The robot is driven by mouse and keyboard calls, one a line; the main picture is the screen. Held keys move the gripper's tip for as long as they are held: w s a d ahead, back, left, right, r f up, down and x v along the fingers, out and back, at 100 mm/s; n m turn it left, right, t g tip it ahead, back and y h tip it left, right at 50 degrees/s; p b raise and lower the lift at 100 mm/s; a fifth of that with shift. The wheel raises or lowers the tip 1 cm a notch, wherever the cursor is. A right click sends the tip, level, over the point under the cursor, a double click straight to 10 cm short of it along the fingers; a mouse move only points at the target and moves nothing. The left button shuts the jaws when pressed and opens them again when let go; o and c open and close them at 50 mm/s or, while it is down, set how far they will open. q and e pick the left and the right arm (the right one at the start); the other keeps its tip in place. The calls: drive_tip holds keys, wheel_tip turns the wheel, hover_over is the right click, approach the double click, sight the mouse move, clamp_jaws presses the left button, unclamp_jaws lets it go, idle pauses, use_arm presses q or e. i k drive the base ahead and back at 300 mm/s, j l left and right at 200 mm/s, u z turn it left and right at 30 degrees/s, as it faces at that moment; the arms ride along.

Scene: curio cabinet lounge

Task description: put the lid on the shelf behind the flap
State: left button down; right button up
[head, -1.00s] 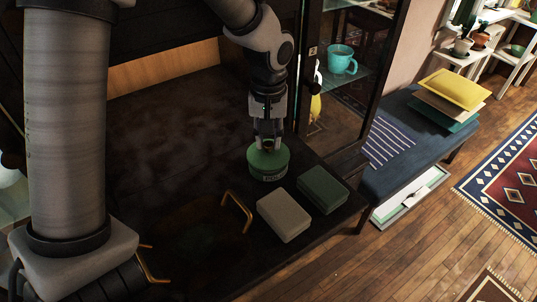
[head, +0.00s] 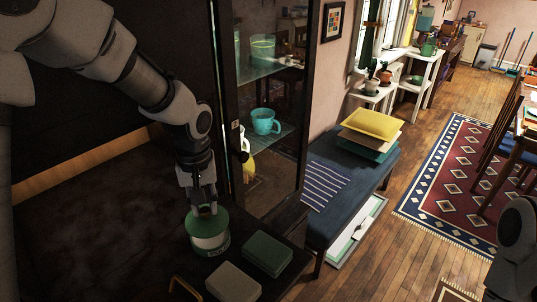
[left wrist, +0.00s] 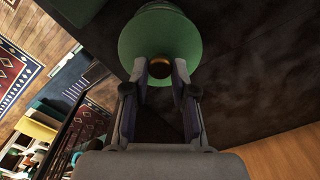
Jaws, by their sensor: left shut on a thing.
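A round green lid (head: 204,224) with a small knob is over a round canister (head: 216,250) on the dark surface at lower centre of the head view. A pale band shows below the lid; I cannot tell whether the lid is clear of the canister. My left gripper (head: 205,208) points down and is shut on the lid's knob. In the left wrist view the green lid (left wrist: 160,28) is beyond the fingertips (left wrist: 160,70), with the brass-coloured knob between them. A cabinet (head: 262,190) with glass shelves stands right of the gripper. I cannot tell which part is the flap.
A teal mug (head: 265,121) and a green glass (head: 263,47) stand on the cabinet's shelves. A green box (head: 268,253) and a grey box (head: 233,282) lie close to the canister. A blue bench (head: 348,180) with cushions (head: 373,124) stands farther right.

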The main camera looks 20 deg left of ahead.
sight(91, 253)
drive_tip(key=k+l, duration=0.1)
drive_tip(key=l, duration=0.3)
drive_tip(key=k+l, duration=0.1)
drive_tip(key=l, duration=0.25)
drive_tip(key=k+l, duration=0.1)
drive_tip(key=l, duration=0.3)
